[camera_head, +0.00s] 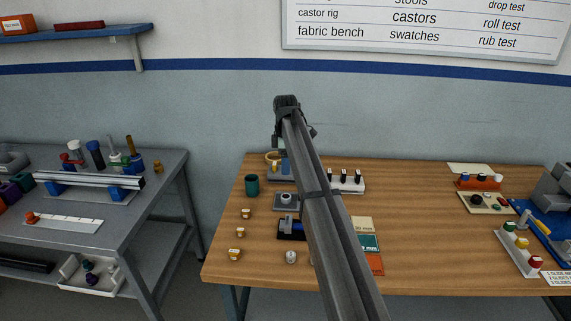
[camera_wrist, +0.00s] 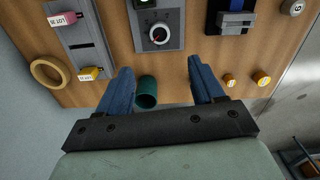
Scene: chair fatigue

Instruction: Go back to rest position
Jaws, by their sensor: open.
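My gripper shows in the wrist view (camera_wrist: 160,66) with its two blue fingers spread wide and nothing held between them. It is above the wooden table (camera_head: 425,215), over its back-left part. A dark green cup (camera_wrist: 147,92) appears between the fingers in the wrist view, apart from them and further down on the table; in the head view the cup (camera_head: 252,186) stands near the table's left edge. In the head view my raised arm crosses the table, and the fingers cannot be made out clearly at its far end.
Near the cup are a wooden ring (camera_wrist: 47,73), a grey dial box (camera_wrist: 158,33) and a slotted block with pink and yellow tags (camera_wrist: 83,42). Several small yellow-topped pieces line the front left. A grey workbench (camera_head: 150,185) stands left, across a gap.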

